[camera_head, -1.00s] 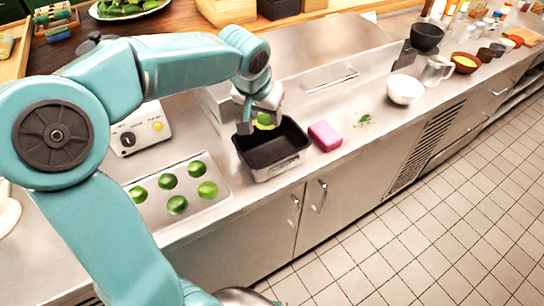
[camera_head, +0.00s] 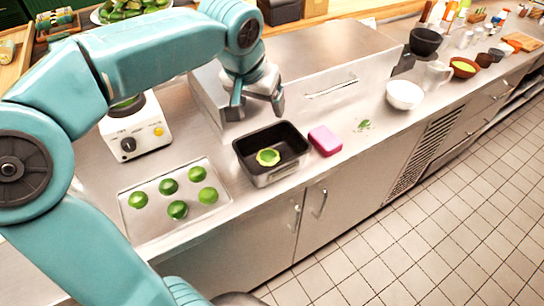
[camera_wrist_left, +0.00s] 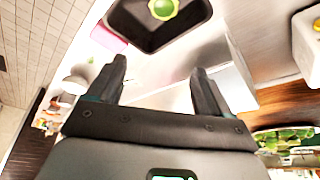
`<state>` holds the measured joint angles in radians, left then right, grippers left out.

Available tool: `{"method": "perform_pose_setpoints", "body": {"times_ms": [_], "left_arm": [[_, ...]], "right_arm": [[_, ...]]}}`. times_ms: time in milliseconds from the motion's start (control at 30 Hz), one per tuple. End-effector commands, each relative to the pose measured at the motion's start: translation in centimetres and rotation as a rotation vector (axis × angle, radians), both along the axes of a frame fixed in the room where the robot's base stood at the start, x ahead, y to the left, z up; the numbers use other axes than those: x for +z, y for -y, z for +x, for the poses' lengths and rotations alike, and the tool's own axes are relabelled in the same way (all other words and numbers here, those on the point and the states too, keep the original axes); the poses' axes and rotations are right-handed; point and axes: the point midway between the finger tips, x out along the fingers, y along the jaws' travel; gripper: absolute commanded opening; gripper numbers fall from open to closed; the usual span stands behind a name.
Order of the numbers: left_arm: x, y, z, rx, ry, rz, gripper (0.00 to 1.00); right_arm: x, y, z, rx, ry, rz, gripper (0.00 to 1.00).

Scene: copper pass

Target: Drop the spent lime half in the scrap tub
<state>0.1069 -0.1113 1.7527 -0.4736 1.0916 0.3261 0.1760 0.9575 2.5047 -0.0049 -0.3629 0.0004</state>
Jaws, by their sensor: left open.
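The spent lime half (camera_head: 268,157) lies inside the black scrap tub (camera_head: 291,139), cut side up, near the tub's front left. The wrist view also shows the lime half (camera_wrist_left: 163,9) in the tub (camera_wrist_left: 190,27). My left gripper (camera_head: 258,108) is open and empty, above and behind the tub. Its two fingers (camera_wrist_left: 158,82) stand apart with nothing between them in the wrist view. My right gripper is not in view.
A tray (camera_head: 215,213) with several green lime halves lies left of the tub. A white machine with a yellow knob (camera_head: 134,131) stands behind the tray. A pink sponge (camera_head: 325,140) sits right beside the tub. A white bowl (camera_head: 404,94) stands farther right.

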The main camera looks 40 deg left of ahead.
Motion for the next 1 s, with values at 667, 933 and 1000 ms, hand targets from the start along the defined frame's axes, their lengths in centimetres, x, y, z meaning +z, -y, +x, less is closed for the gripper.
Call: {"method": "perform_pose_setpoints", "body": {"times_ms": [667,933,1000], "left_arm": [[8.2,1.3,-3.3,-0.001,-0.001,0.000,0.80],[8.2,1.3,-3.3,-0.001,-0.001,0.000,0.80],[8.2,1.3,-3.3,-0.001,-0.001,0.000,0.80]], "right_arm": [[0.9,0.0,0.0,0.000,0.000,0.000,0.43],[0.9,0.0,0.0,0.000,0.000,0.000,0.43],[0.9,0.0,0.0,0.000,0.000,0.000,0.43]]}}
